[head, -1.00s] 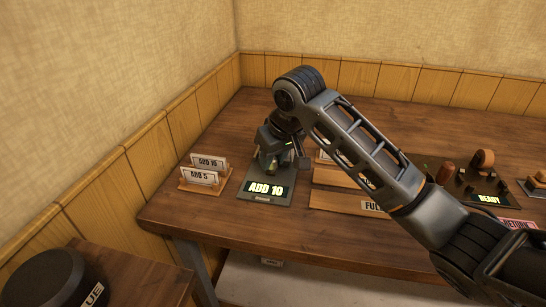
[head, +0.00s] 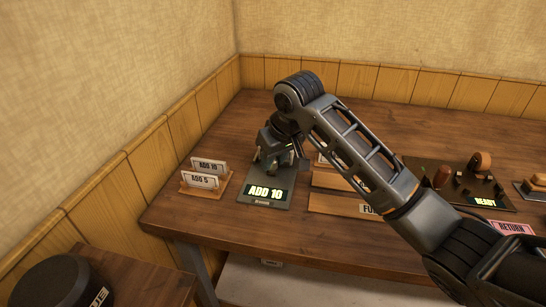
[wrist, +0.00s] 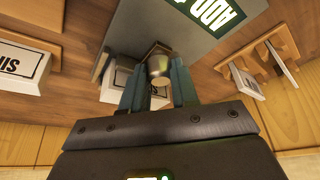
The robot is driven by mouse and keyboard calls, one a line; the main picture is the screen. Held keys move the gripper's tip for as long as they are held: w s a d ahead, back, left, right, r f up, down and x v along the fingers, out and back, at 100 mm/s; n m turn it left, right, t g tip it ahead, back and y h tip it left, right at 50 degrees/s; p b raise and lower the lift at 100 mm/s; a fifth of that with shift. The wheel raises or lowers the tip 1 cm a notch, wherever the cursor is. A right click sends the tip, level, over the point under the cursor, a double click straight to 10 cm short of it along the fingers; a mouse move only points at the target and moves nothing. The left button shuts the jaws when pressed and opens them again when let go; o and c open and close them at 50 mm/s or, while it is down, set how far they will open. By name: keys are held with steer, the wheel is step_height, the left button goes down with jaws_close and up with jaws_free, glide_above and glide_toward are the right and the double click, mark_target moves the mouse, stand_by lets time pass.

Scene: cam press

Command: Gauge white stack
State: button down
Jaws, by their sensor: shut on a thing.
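My gripper (head: 281,165) is low over the plate's far part. A white block (wrist: 120,82) shows partly behind the fingers. Whether it belongs to the white stack, I cannot tell.
A wooden holder (head: 187,192) with "ADD 10" and "ADD 5" cards stands left of the gauge. A wooden rack (head: 325,203) is to the right, partly behind my arm. A dark "READY" panel (head: 420,167) and a pink "RETURN" label (head: 511,228) are further right.

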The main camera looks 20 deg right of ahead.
steer(key=c, duration=1.1)
jaws_free()
steer(key=shift+c, duration=0.2)
steer(key=v, duration=0.7)
steer(key=shift+r, duration=0.35)
steer(key=shift+s, duration=0.2)
